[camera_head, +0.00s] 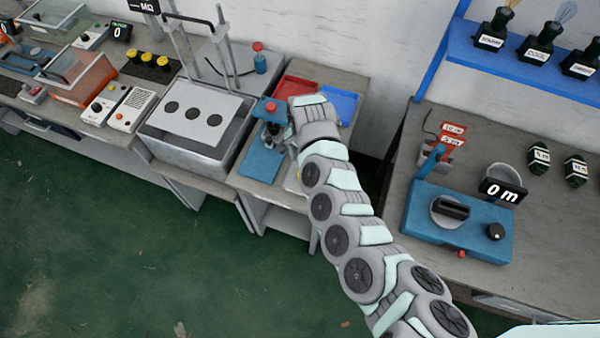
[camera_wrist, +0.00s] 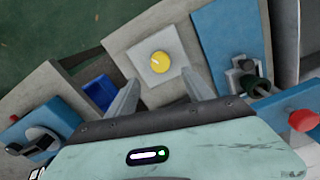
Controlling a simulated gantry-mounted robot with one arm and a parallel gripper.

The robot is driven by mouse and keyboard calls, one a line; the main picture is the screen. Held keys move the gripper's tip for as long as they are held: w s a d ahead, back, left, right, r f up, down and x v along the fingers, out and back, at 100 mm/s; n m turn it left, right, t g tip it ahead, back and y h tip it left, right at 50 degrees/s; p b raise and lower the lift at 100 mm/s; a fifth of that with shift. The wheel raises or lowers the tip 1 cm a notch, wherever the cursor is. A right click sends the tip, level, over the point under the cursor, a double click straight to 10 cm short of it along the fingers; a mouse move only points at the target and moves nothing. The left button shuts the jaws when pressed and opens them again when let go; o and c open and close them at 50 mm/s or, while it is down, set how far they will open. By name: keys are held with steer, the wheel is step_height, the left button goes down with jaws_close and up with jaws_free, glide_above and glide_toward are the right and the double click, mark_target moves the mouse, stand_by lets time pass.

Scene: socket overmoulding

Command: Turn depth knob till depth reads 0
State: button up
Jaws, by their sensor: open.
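A yellow round knob (camera_wrist: 161,62) with a pale pointer line sits on a light grey square plate (camera_wrist: 135,54) in the wrist view. No label shows that it is the depth knob. My gripper (camera_wrist: 160,78) is open, with its two fingers apart below the knob in the picture. I see no contact. In the head view my arm hides this plate and my fingers. Another small display (camera_head: 121,31) at upper left reads 0.
A blue press-like fixture (camera_head: 262,160) stands left of my wrist, with red (camera_head: 298,88) and blue (camera_head: 342,104) trays behind. A metal tank (camera_head: 190,143) is further left. Bottles (camera_head: 540,46) stand on a blue shelf. The green floor in front is open.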

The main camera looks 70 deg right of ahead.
step_height(320, 180, down, 9)
steer(key=shift+f+b, duration=0.1)
steer(key=shift+b, duration=0.7)
jaws_close()
